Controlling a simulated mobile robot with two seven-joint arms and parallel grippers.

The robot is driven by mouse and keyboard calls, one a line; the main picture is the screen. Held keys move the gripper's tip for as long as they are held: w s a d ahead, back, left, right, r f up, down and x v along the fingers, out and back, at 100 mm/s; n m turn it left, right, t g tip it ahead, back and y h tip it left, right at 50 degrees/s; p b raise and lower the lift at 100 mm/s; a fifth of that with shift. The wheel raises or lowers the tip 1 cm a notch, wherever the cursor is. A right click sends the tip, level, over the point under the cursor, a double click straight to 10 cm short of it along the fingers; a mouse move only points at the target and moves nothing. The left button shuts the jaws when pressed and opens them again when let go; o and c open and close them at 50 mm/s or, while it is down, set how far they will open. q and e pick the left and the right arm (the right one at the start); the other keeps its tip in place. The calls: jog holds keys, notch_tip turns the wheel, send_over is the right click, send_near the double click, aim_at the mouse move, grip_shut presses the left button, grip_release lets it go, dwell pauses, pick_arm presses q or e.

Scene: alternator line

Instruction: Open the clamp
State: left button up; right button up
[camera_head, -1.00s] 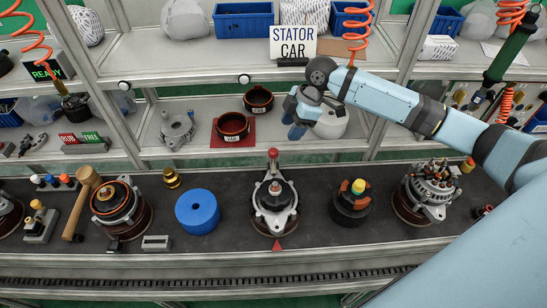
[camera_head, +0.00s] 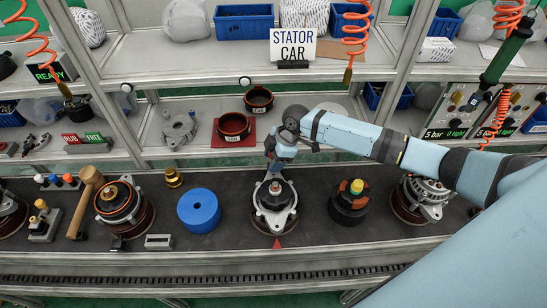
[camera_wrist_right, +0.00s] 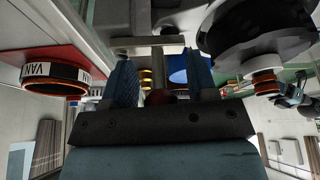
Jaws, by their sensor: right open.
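The clamp (camera_head: 274,205) is a silver fixture around a dark round part, at the middle of the dark bench in the head view. Its upright lever has a red knob (camera_wrist_right: 161,97), which shows between my right gripper's blue fingers (camera_wrist_right: 160,66) in the right wrist view. In the head view my right gripper (camera_head: 273,166) is just above and behind the clamp and hides the knob. It is open, with its fingers on either side of the knob; contact cannot be told. My left gripper is not in view.
A wooden mallet (camera_head: 89,190) lies further left. The shelf behind holds brown rings (camera_head: 234,127). A metal alternator (camera_head: 424,195) is partly behind my right arm.

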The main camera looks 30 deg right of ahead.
jog(key=c, duration=0.8)
jog(key=shift+c, duration=0.3)
jog(key=shift+d, duration=0.1)
jog(key=shift+w+d+n+g+h+b, duration=0.25)
jog(key=shift+d+n+g+b, duration=0.65)
jog(key=shift+n, duration=1.6)
jog(key=shift+w+d+n+g+h+b, duration=0.1)
jog(key=shift+d+n+g+h+b, duration=0.55)
jog(key=shift+n, duration=1.85)
jog(key=shift+w+d+n+g+h+b, duration=0.15)
jog(key=shift+d+n+g+b, duration=0.25)
jog(key=shift+n+g+b, duration=1.45)
jog(key=shift+n+t+p, duration=0.35)
jog(key=shift+n+t, duration=0.4)
jog(key=shift+t, duration=0.15)
